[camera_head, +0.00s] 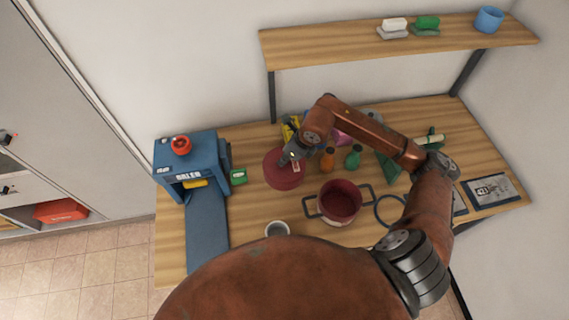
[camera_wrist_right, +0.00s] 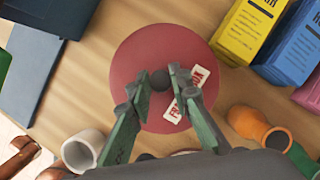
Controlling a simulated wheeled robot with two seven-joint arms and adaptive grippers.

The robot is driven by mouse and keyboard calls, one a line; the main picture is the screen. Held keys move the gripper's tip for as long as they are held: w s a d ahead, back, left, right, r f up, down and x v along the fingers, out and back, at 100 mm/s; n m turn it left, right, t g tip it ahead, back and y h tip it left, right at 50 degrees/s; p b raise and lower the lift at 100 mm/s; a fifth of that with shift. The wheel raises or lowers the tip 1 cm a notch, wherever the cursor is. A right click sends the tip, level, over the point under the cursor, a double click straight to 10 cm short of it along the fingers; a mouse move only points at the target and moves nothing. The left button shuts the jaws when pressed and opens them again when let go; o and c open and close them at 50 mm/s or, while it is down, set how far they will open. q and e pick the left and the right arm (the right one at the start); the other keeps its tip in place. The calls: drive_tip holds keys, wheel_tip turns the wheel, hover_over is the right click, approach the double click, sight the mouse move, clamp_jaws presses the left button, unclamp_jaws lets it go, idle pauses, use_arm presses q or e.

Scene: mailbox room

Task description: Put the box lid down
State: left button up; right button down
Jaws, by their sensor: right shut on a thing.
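The lid is a round dark-red disc (camera_head: 281,172) with a dark knob and a red-and-white label. It is over the left-middle of the wooden table, left of the red pot. My right gripper (camera_head: 288,157) reaches it from above. In the right wrist view the lid (camera_wrist_right: 135,58) lies beneath the fingers, and the gripper (camera_wrist_right: 160,82) is shut on its dark knob. I cannot tell whether the lid touches the table. The open dark-red pot (camera_head: 340,202), with two dark handles, stands uncovered to the right. My left gripper is out of view.
A blue machine (camera_head: 187,160) with a blue belt stands at the table's left. A white cup (camera_head: 277,229) is near the front. An orange bottle (camera_head: 327,159) and green bottle (camera_head: 353,157) stand close right of the lid. Yellow and blue boxes stand behind. A shelf (camera_head: 340,43) overhangs the back.

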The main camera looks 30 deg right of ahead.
drive_tip(key=x, duration=0.2)
drive_tip(key=shift+w+d+f, duration=0.15)
drive_tip(key=shift+w+f, duration=0.15)
drive_tip(key=shift+f, duration=0.05)
drive_tip(key=shift+s+d+f, duration=0.1)
drive_tip(key=shift+s+f, duration=0.05)
drive_tip(key=shift+f, duration=0.3)
drive_tip(key=shift+s+f, duration=0.2)
drive_tip(key=shift+f, duration=0.25)
drive_tip(key=shift+w, duration=0.15)
drive_tip(key=c, duration=2.2)
unclamp_jaws()
drive_tip(key=shift+f, duration=0.1)
drive_tip(key=o, duration=0.4)
drive_tip(key=shift+c, duration=0.2)
drive_tip(key=shift+o, duration=0.4)
drive_tip(key=shift+r, duration=0.35)
drive_tip(key=v, duration=1)
drive_tip(key=shift+d+r+b, duration=0.1)
drive_tip(key=shift+r+b, duration=0.05)
drive_tip(key=shift+b, duration=0.2)
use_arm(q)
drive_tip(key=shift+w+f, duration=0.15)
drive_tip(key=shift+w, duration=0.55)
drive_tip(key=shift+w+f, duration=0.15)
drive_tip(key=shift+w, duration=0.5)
use_arm(e)
drive_tip(key=shift+s+d+r, duration=0.1)
drive_tip(key=shift+s+r, duration=0.25)
drive_tip(key=shift+r, duration=0.2)
